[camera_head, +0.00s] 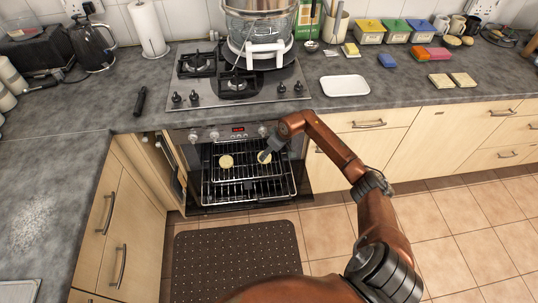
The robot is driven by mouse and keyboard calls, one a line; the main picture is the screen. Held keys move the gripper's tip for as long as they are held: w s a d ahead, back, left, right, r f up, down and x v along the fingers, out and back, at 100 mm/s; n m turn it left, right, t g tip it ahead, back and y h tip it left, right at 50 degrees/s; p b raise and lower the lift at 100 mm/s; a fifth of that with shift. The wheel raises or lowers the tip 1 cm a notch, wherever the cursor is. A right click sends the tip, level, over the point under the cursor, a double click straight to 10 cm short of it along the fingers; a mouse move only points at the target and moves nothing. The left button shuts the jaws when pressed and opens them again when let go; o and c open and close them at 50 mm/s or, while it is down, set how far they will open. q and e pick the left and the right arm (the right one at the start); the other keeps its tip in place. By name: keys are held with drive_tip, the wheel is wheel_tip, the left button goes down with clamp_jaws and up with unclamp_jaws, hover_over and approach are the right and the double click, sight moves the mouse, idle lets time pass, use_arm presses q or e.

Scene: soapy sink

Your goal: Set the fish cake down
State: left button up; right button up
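A round, pale yellow fish cake (226,161) lies on the left part of the pulled-out oven rack (225,192). A second fish cake (267,159) is at the right part of the rack, at the fingertips of my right gripper (264,155). The dark fingers cover part of this cake. It is too small to tell whether they grip it, or whether it rests on the bars or is just above them. My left gripper is not in view.
The open oven door (300,180) lies under the rack. The hob (238,85) with a large steamer pot (259,30) is above. A white tray (345,85) and several coloured containers stand on the right counter. A dark mat (236,260) lies on the floor.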

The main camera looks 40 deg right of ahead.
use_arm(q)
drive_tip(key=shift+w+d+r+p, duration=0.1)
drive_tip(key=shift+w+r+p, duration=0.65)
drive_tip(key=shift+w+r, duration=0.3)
use_arm(e)
drive_tip(key=v, duration=0.6)
